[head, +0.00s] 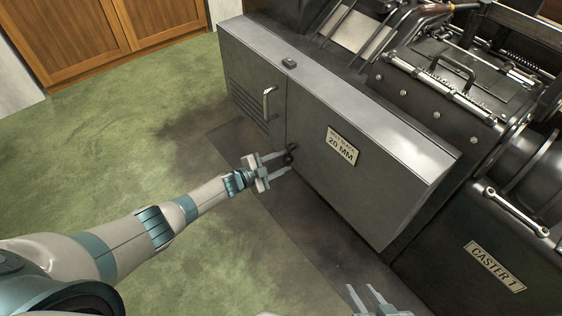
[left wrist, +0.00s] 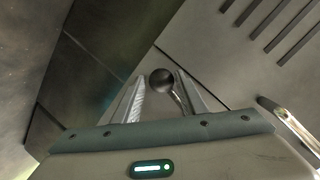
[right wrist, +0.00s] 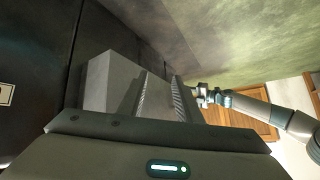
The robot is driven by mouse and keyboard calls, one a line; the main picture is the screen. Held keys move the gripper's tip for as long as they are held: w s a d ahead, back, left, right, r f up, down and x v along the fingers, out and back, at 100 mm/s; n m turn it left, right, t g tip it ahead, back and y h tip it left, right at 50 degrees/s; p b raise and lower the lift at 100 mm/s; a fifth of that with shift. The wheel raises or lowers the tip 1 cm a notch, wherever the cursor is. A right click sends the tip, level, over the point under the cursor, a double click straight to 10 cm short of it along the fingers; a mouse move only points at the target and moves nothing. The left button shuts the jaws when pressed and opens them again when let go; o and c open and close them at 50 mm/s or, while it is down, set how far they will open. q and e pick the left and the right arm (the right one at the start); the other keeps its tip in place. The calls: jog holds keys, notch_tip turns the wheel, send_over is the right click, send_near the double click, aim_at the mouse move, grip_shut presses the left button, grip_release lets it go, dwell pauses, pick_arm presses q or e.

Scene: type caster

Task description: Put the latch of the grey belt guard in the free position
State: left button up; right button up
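The grey belt guard (head: 365,190) is a large grey metal box on the machine's side. A small dark ball-ended lever (head: 291,149), which looks like the latch, sits low on its front near the panel seam. My left gripper (head: 286,161) is open at this lever. In the left wrist view the dark ball (left wrist: 162,81) shows between the two spread fingers, with gaps on both sides; whether either finger touches the lever's stem is unclear. My right gripper (head: 367,294) is open and empty at the bottom of the head view, away from the guard's latch.
A silver bar handle (head: 268,103) stands out from the guard's louvred left panel. A "20 MM" plate (head: 342,147) is on its front. The caster machine (head: 450,90) rises behind and to the right. Green floor (head: 130,140) is clear at left, with wooden cabinets (head: 90,40) beyond.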

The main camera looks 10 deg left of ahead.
pick_arm(q)
jog(key=shift+o, duration=0.9)
jog(key=p+v, duration=0.4)
jog(key=v, duration=1.3)
jog(key=shift+a, duration=0.15)
pick_arm(e)
jog(key=s+d+f+g+h, duration=0.1)
jog(key=s+d+g+h, duration=0.1)
jog(key=d, duration=0.3)
jog(key=shift+s+d+f+g, duration=0.2)
jog(key=shift+s+f+g, duration=0.2)
jog(key=shift+s+g, duration=0.4)
